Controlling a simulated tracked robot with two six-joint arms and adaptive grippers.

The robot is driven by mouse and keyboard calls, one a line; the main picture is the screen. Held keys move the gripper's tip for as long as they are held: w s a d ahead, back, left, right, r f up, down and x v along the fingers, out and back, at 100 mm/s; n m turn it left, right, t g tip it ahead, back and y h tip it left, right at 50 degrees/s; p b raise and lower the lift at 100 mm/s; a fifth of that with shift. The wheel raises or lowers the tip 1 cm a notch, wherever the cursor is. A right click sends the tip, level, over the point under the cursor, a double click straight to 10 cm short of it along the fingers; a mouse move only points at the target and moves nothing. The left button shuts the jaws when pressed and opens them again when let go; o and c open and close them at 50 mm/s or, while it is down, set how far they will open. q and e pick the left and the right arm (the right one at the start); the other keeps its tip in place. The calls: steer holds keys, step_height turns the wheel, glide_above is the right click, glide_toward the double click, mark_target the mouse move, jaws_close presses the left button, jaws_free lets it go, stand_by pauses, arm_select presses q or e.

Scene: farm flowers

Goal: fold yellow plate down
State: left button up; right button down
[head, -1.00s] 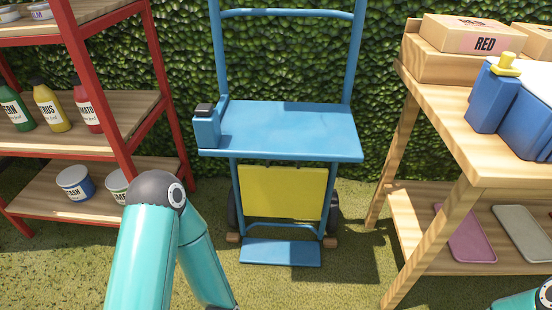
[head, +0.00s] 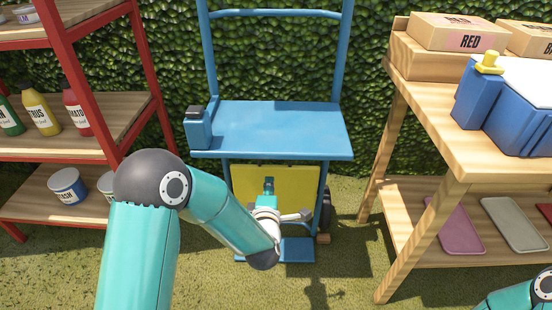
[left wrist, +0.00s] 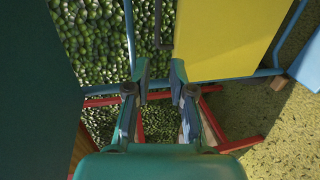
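The yellow plate (head: 300,184) hangs upright on the lower front of the blue cart (head: 272,128), below its shelf. In the left wrist view the yellow plate (left wrist: 225,38) fills the upper middle right. My left gripper (head: 272,186) is in front of the plate in the head view and hides part of it. In the left wrist view its two fingers (left wrist: 160,72) stand apart with nothing between them, close to one edge of the plate. Whether a finger touches the plate cannot be told. My right gripper is out of view; only a bit of that arm shows at the lower right.
The cart's blue foot plate (head: 290,250) lies below the yellow plate. A red shelf rack (head: 82,85) with bottles and tins stands at the left. A wooden table (head: 470,145) with boxes and trays stands at the right. A hedge (head: 280,50) is behind the cart.

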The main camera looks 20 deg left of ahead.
arm_select(q)
steer(key=b+x, duration=0.3)
steer(key=x, duration=1.3)
steer(key=shift+w+a+b, duration=0.2)
steer(key=shift+w+b, duration=0.05)
steer(key=shift+b, duration=0.05)
steer(key=shift+c, duration=0.2)
jaws_close()
